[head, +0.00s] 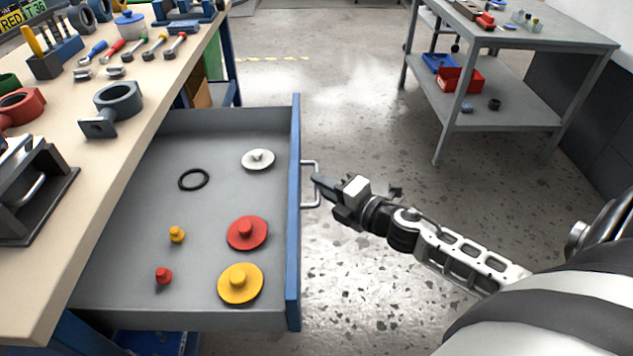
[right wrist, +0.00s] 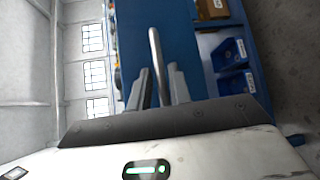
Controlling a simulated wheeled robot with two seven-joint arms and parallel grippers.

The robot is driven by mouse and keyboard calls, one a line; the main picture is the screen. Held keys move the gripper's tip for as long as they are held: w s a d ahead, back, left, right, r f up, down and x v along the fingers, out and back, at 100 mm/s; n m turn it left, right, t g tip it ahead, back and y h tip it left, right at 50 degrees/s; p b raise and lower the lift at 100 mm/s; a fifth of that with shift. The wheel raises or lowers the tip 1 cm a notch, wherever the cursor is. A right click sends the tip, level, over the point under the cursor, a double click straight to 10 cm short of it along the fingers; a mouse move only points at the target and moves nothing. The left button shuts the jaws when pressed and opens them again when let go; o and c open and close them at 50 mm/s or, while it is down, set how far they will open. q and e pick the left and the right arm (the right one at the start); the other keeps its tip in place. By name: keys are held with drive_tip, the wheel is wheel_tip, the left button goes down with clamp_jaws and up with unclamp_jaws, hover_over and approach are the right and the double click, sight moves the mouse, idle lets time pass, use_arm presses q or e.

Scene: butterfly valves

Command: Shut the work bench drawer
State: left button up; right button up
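The work bench drawer (head: 120,250) is pulled out to the right of the bench, with its blue front panel (head: 294,240) facing my right arm. A grey bar handle (head: 310,205) stands out from the panel. My right gripper (head: 318,183) is at the handle. In the right wrist view, the handle bar (right wrist: 154,50) runs between the two parted fingers of the right gripper (right wrist: 159,85), with the blue panel (right wrist: 182,40) behind. Whether a finger touches the bar is unclear. My left gripper is in neither view.
The drawer holds a red disc (head: 247,233), a yellow disc (head: 240,285), a white disc (head: 258,159), a black ring (head: 193,180) and small knobs. Tools and valve parts lie on the bench top (head: 60,200). A grey table (head: 520,38) stands back right; open floor lies between.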

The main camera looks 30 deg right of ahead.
drive_tip(key=shift+x, duration=1.2)
clamp_jaws()
drive_tip(key=shift+a, duration=0.1)
